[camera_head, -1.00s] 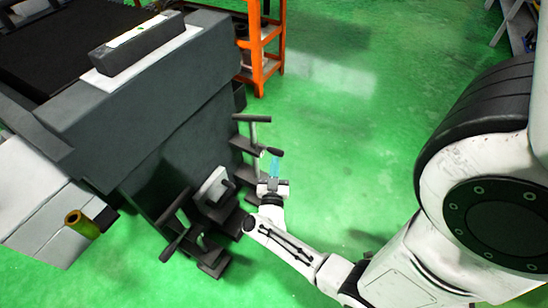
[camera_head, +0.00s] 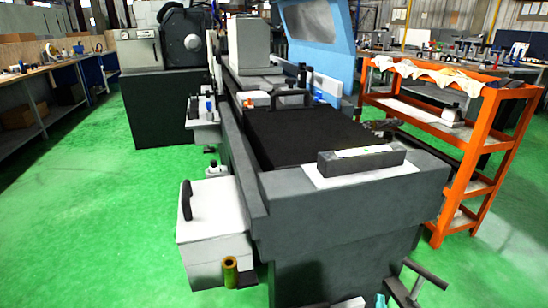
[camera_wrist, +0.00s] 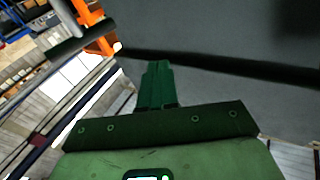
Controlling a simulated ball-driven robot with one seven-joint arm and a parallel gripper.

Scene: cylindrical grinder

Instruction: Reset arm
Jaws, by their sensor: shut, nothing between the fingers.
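My gripper (camera_wrist: 157,85) shows in the wrist view with its fingers together and nothing between them. Its fingers point up the picture toward a dark grey surface (camera_wrist: 235,105), which fills much of that view. Whether they touch it cannot be told. In the head view only a small light-blue fingertip piece (camera_head: 380,301) shows at the bottom edge, beside a dark lever handle (camera_head: 425,271) at the front of the grinder (camera_head: 350,215). The rest of my arm is out of the head view.
An orange shelf rack (camera_head: 480,150) stands right of the grinder. A white box with a black handle (camera_head: 210,222) juts out on the grinder's left, with a brass cylinder (camera_head: 230,271) below. Green floor (camera_head: 90,220) is open at left. Workbenches line the back.

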